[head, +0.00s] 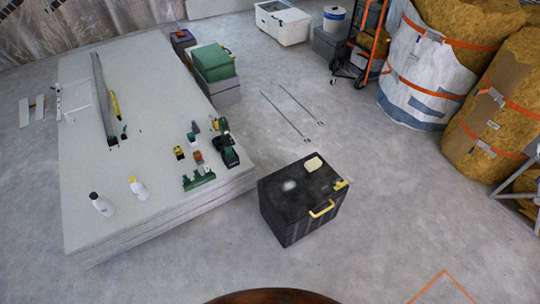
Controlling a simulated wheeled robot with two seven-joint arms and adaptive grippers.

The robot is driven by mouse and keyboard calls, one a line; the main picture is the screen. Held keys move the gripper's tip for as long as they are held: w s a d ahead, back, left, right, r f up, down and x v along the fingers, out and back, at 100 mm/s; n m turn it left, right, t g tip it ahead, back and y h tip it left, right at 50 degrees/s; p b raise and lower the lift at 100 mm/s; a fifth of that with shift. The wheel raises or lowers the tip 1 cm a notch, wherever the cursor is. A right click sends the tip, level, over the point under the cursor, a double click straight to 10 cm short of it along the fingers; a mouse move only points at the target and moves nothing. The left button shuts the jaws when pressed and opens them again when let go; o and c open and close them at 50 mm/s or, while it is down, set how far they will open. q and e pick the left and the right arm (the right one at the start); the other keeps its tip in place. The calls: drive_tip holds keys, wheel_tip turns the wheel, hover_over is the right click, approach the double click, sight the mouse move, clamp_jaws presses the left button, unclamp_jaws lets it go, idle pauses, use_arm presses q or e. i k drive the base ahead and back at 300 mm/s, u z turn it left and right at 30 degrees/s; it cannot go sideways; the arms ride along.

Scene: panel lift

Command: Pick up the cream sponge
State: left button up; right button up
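The cream sponge (313,163) lies flat on top of a black box (280,199) that stands on the concrete floor in the middle of the head view. It sits near the far right part of the box's top. A whitish patch marks the top to its left, and a small yellow item (341,184) is at the top's right edge. The box has a yellow handle (322,209) on its near side. Neither of my grippers shows in the head view.
A stack of pale panels (150,225) stands left of the box, with bottles and tools on it. Green and grey cases (213,63) are behind it. Large wrapped insulation bales (425,75) and an orange hand truck (372,40) stand at back right. Floor right of the box is clear.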

sight(313, 164)
drive_tip(key=u, duration=0.5)
drive_tip(key=i, duration=1.2)
drive_tip(key=z, duration=0.4)
